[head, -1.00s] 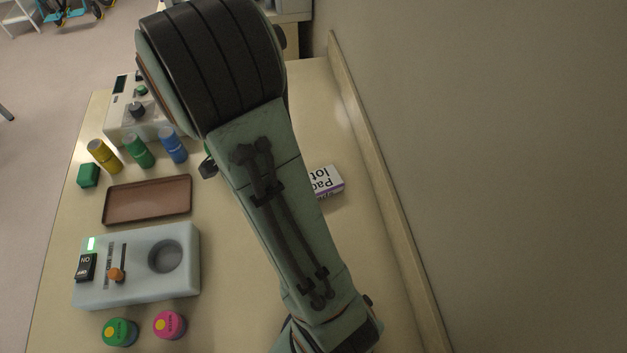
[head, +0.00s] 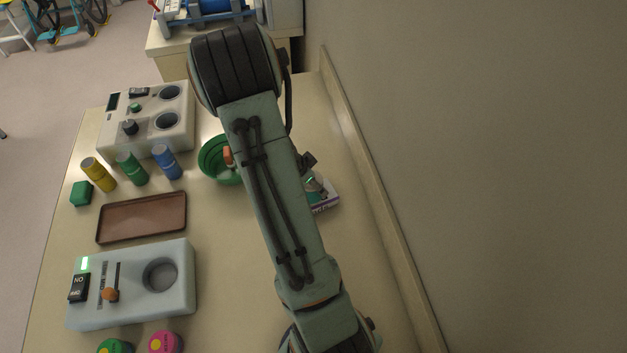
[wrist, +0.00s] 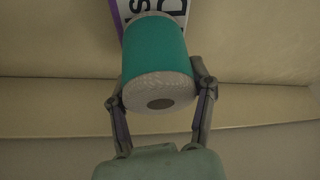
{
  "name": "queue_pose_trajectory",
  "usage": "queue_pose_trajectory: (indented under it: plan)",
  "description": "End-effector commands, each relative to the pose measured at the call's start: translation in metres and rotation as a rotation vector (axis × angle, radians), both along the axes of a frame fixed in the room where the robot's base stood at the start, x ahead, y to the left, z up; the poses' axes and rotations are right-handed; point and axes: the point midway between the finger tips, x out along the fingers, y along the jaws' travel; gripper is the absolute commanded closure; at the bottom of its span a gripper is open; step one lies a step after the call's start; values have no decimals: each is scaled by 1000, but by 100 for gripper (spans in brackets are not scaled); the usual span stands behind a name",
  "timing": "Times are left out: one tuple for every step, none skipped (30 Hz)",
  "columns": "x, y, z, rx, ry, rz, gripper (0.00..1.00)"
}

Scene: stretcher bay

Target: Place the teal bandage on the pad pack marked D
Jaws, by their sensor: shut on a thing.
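The teal bandage (wrist: 156,55) is a roll with a pale end and a dark core hole, held between the two fingers of my gripper (wrist: 158,88) in the wrist view. In the head view a small part of the bandage (head: 312,184) shows beside my arm, over the pad pack (head: 326,203). The pack is a white box with a purple edge; in the wrist view the pack (wrist: 180,8) shows behind the roll with part of its black lettering, including what looks like a D. I cannot tell whether roll and pack touch. My arm hides most of the gripper in the head view.
A green round container (head: 212,160) stands left of my arm. A brown tray (head: 142,237), several coloured cylinders and two control boxes fill the left of the table (head: 228,270). A raised ledge and wall (head: 480,150) bound the right side.

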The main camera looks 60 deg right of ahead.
Motion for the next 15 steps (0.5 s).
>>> queue_pose_trajectory:
  plan:
    - [0, 0, 0, 0, -1, 0, 80]
    - [0, 0, 0, 0, 0, 0, 80]
    - [0, 0, 0, 0, 0, 0, 80]
    - [0, 0, 0, 0, 0, 0, 80]
    - [0, 0, 0, 0, 0, 1, 80]
    - [0, 0, -2, 0, 0, 1, 80]
    - [0, 0, -2, 0, 0, 1, 80]
    - [0, 0, -2, 0, 0, 1, 38]
    - [0, 0, -2, 0, 0, 1, 26]
    - [0, 0, -2, 0, 0, 1, 18]
    - [0, 0, -2, 0, 0, 1, 18]
    - [0, 0, -2, 0, 0, 1, 18]
    - [0, 0, -2, 0, 0, 1, 18]
    - [0, 0, -2, 0, 0, 1, 18]
    - [0, 0, -2, 0, 0, 1, 18]
